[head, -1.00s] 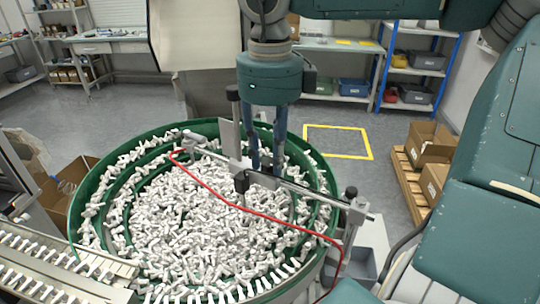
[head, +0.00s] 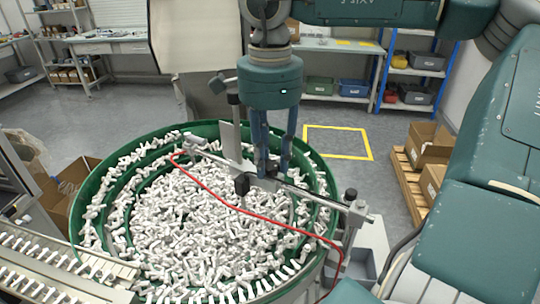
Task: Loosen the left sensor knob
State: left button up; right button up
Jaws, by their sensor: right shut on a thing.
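My right gripper (head: 272,168) points straight down over the bowl feeder, its two blue fingers shut on a small dark part at the sensor crossbar (head: 305,191). I take this part to be the left sensor knob; the fingers mostly hide it. A black sensor block (head: 241,185) hangs from the bar just left of the fingers. Another black knob (head: 351,193) stands upright on the clamp at the bar's right end. A red cable (head: 232,208) runs from the bar across the bowl. My left gripper is not in view.
A feed track (head: 75,262) runs at lower left. A thin upright plate (head: 231,141) and a black-topped post (head: 233,100) stand close left of the gripper. Cardboard boxes (head: 430,145) are at right.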

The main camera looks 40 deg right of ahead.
aim_at(270, 164)
jog(key=shift+n, duration=0.9)
jog(key=o, duration=1.2)
jog(key=shift+c, duration=0.2)
notch_tip(270, 164, up, 12)
